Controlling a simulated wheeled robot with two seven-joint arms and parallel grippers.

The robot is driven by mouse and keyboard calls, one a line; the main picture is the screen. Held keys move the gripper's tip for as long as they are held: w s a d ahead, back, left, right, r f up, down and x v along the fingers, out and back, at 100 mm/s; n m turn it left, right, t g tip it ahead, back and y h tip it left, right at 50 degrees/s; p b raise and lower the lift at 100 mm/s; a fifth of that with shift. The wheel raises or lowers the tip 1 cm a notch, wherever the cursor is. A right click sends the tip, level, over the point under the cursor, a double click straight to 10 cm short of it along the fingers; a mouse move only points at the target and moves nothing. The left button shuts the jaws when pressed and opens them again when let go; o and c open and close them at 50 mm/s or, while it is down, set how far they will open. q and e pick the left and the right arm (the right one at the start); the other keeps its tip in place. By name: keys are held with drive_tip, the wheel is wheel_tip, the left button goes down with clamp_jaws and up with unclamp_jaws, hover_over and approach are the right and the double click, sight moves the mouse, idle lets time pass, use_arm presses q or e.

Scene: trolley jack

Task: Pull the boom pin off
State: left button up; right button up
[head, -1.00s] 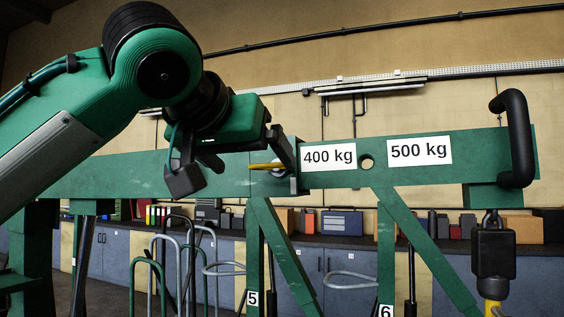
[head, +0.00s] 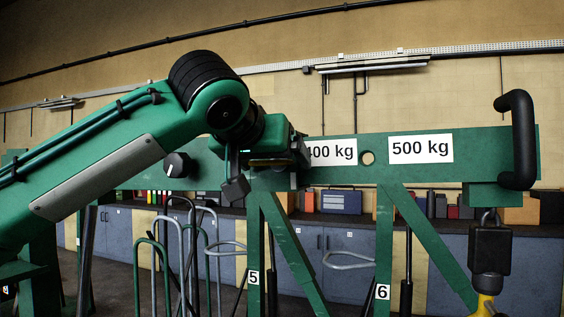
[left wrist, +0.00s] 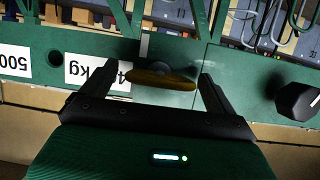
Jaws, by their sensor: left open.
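The boom pin shows in the left wrist view as a yellow handle (left wrist: 160,78) on the green boom, next to the 400 kg label (left wrist: 98,73). My left gripper (left wrist: 165,84) is open, with one finger on each side of the handle. I cannot tell whether either finger touches it. In the head view my left gripper (head: 266,172) is in front of the green boom (head: 325,172) and hides most of the pin and part of the 400 kg label. My right gripper is not in view.
A black knob (head: 177,165) sits on the boom left of my gripper. An empty hole (head: 367,158) is between the labels. A black handle (head: 517,140) and a hanging hook block (head: 490,250) are at the right end. Several bent tube racks stand below.

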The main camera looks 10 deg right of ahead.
use_arm(q)
drive_tip(key=c, duration=1.1)
drive_tip(key=shift+s+a, duration=0.2)
drive_tip(key=shift+s, duration=0.05)
drive_tip(key=shift+c, duration=0.2)
drive_tip(key=s+a+b, duration=0.5)
drive_tip(key=s+a, duration=0.1)
drive_tip(key=s, duration=0.4)
drive_tip(key=shift+a+b, duration=0.3)
drive_tip(key=shift+a, duration=0.1)
drive_tip(key=shift+s+r, duration=0.1)
drive_tip(key=shift+s, duration=0.05)
idle(0.4)
drive_tip(key=v, duration=0.3)
drive_tip(key=shift+s+r, duration=0.1)
drive_tip(key=shift+r, duration=0.25)
